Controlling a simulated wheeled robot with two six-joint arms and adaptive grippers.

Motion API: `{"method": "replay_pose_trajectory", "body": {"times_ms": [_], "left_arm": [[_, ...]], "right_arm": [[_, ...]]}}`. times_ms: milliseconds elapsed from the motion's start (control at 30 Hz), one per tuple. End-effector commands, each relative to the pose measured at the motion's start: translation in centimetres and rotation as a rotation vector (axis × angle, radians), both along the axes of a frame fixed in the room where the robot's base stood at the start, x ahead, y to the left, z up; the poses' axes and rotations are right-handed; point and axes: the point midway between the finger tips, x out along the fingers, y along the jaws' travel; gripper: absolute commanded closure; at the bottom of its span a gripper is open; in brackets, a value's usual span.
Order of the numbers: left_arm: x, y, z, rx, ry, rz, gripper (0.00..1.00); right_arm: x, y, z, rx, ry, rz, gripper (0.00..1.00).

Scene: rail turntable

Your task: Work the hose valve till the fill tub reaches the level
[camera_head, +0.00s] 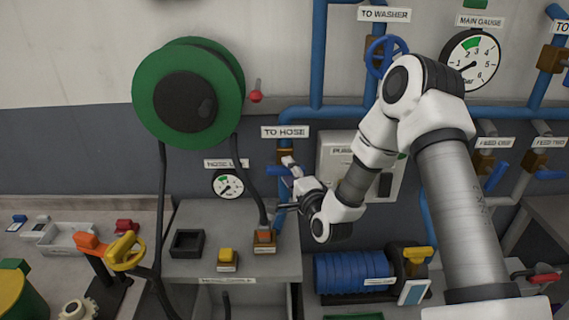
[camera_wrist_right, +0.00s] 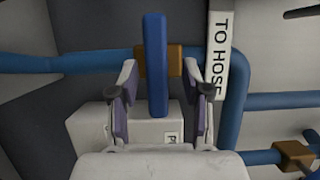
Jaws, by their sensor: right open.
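The hose valve on the pipe under the "TO HOSE" sign (camera_head: 285,132) has a blue lever (camera_wrist_right: 156,65) and a brown body (camera_wrist_right: 175,62). In the head view part of the lever (camera_head: 272,172) shows beside my right gripper (camera_head: 284,184). My right gripper is open, and in the wrist view the lever stands between its two spread fingers, apparently with gaps on both sides. Whether the fingers reach around it in depth is unclear. I cannot pick out the fill tub or its level for certain. My left gripper is out of view.
A green hose reel (camera_head: 225,75) hangs on the wall at left. A round gauge (camera_head: 228,183) sits below it. A grey bench (camera_head: 200,215) holds a black tray (camera_head: 187,243) and a yellow button (camera_head: 227,256).

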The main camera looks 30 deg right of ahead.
Motion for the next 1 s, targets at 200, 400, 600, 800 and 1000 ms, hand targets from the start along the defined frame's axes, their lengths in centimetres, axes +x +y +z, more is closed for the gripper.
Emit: {"method": "replay_pose_trajectory", "body": {"times_ms": [200, 400, 600, 800, 1000], "left_arm": [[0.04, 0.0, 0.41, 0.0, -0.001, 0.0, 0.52], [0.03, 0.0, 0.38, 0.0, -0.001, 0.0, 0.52], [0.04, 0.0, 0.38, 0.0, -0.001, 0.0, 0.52], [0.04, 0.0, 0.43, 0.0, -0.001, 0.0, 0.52], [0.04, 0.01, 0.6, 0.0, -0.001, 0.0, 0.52]], "right_arm": [[1.2, -0.14, -0.09, 0.0, 0.002, 0.001, 0.52], [1.17, -0.13, -0.11, 0.0, 0.002, 0.001, 0.77], [1.18, -0.11, -0.08, -0.001, 0.002, 0.002, 1.0], [1.2, -0.08, 0.01, -0.01, 0.006, 0.003, 1.0], [1.22, -0.07, 0.11, -0.056, 0.033, 0.003, 1.0]]}}
